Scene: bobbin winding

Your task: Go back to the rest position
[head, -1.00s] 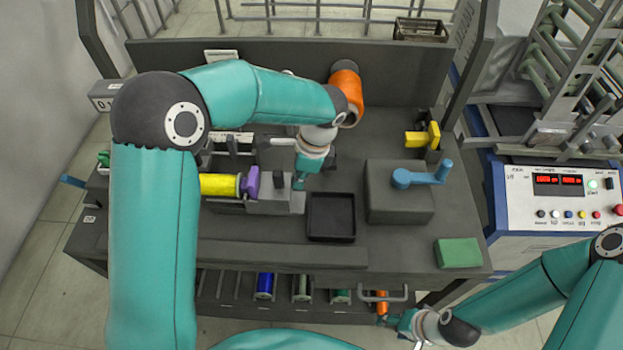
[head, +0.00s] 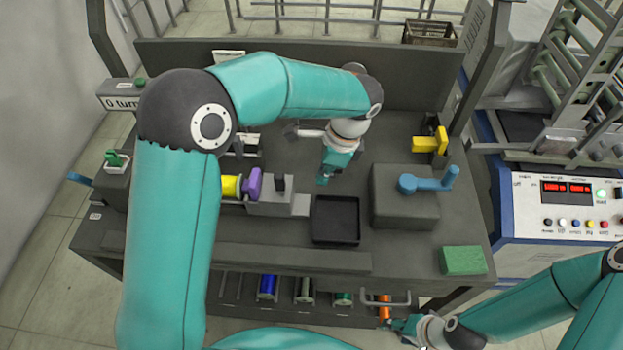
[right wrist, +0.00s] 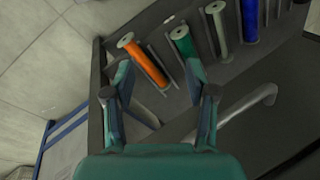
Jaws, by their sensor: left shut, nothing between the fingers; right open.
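My left gripper (head: 324,178) is shut and empty above the bench, just behind the black square tray (head: 336,220) and right of the grey block that carries the purple part. My right gripper (head: 391,325) is low at the front right of the bench, near the orange bobbin in the lower rack. In the right wrist view my right gripper (right wrist: 159,95) is open. The orange bobbin (right wrist: 143,62) and the green bobbin (right wrist: 187,54) lie in their slots beyond its fingers, and nothing is held.
The yellow bobbin (head: 231,186) sits beside the purple part (head: 254,184). A grey block with a blue crank (head: 427,180) and a green block (head: 463,260) stand at the right. A control panel (head: 570,206) is beyond the bench. A metal handle (right wrist: 248,104) is near my right gripper.

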